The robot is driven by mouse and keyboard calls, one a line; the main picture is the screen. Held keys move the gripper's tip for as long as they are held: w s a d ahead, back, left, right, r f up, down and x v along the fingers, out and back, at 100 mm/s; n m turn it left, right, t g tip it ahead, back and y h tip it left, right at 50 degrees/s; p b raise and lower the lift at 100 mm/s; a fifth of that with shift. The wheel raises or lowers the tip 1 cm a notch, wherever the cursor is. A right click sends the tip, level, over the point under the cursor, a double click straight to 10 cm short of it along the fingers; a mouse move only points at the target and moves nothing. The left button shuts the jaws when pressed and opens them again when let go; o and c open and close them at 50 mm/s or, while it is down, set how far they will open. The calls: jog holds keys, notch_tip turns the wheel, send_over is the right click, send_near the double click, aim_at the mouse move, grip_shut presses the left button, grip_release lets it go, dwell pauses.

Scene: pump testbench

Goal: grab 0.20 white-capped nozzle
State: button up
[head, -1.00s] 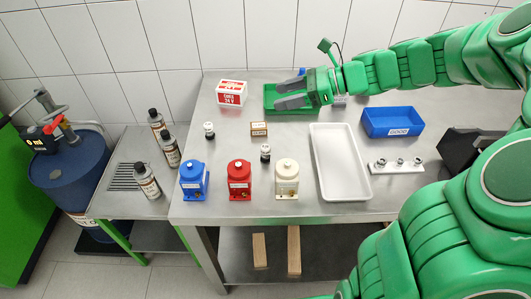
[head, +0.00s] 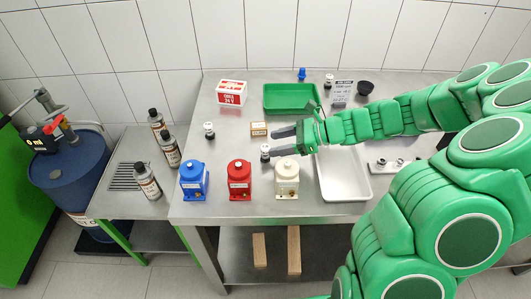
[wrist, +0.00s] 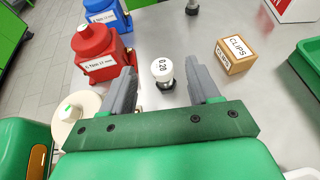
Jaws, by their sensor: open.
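A small white-capped nozzle (wrist: 162,70) with a dark base stands upright on the steel bench between my finger tips in the wrist view. Its cap label looks like 0.28 or 0.20; the last digit is unclear. In the head view this nozzle (head: 265,152) stands just off the tips of my gripper (head: 275,143). My gripper also shows in the wrist view (wrist: 160,82), open and empty, with one grey finger on each side of the nozzle and no clear contact. Another small nozzle (head: 209,130) stands further left, and one (head: 328,81) at the back; their labels are unreadable.
A CLIPS box (wrist: 236,55) stands right of the nozzle in the wrist view. Red (head: 239,180), blue (head: 194,180) and cream (head: 287,180) pumps line the front edge. A green tray (head: 291,111) lies behind; a white tray (head: 345,187) is partly under my arm.

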aim_at(265, 147)
jog(key=shift+a+f, duration=0.3)
jog(key=shift+a, duration=0.35)
jog(key=a+f, duration=0.2)
jog(key=shift+w+a+f, duration=0.2)
jog(key=shift+a+f, duration=0.05)
jog(key=shift+a, duration=0.15)
jog(key=shift+x, duration=0.85)
jog(key=c, duration=1.1)
jog(key=shift+o, duration=0.2)
jog(key=shift+r, duration=0.1)
